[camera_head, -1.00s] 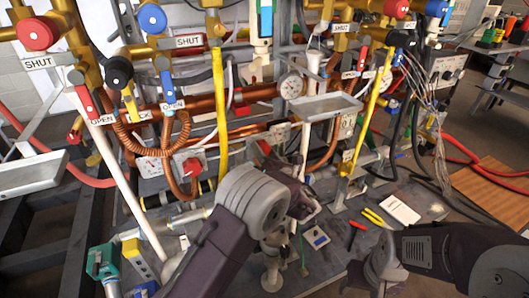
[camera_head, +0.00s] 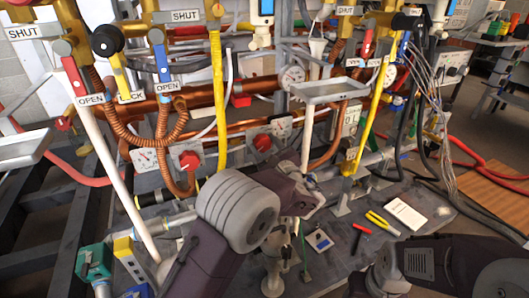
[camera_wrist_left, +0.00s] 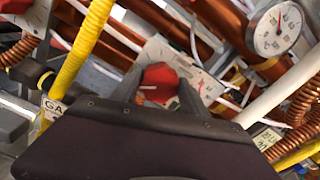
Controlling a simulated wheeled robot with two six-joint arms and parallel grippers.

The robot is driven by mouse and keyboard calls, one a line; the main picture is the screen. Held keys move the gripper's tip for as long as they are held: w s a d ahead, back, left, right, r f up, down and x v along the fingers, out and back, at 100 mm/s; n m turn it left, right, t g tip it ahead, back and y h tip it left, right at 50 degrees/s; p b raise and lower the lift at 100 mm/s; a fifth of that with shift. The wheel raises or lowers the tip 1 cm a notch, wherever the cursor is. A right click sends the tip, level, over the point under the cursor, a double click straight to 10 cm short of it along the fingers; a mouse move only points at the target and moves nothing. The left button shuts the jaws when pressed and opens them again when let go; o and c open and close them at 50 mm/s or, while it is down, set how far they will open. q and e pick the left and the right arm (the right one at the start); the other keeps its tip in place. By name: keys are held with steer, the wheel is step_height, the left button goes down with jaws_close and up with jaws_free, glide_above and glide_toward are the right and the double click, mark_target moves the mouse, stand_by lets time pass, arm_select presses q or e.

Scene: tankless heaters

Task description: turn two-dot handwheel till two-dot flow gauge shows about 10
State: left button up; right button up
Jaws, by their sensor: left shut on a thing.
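A red handwheel (camera_head: 263,143) sits on a small pale gauge panel (camera_head: 281,127) between the yellow hose and the copper pipes. Its dot marks are too small to make out, and so is the gauge reading. In the left wrist view the red handwheel (camera_wrist_left: 158,80) is between the fingers of my left gripper (camera_wrist_left: 158,92), which is shut on it. The panel's dial (camera_wrist_left: 196,78) shows just right of it. In the head view my left arm hides the fingertips. Another red handwheel (camera_head: 190,160) with its own gauge (camera_head: 145,160) is to the left.
A round dial (camera_head: 292,75) is above, beside a grey tray (camera_head: 328,90). The yellow hose (camera_head: 217,100) runs left of the held handwheel. Red and yellow tools and a white card (camera_head: 405,213) lie on the bench at the right.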

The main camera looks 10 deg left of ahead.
arm_select(q)
steer(key=n+b, duration=0.2)
steer(key=b, duration=0.1)
steer(key=n+b, duration=0.3)
steer(key=f+n+b, duration=0.1)
steer(key=n+b, duration=0.1)
steer(key=shift+n+b, duration=0.4)
steer(key=shift+r+n+b, duration=0.25)
steer(key=shift+n+b, duration=0.85)
steer(key=shift+b, duration=0.1)
steer(key=o, duration=1.4)
steer(key=shift+r, duration=0.1)
steer(key=shift+c, duration=0.2)
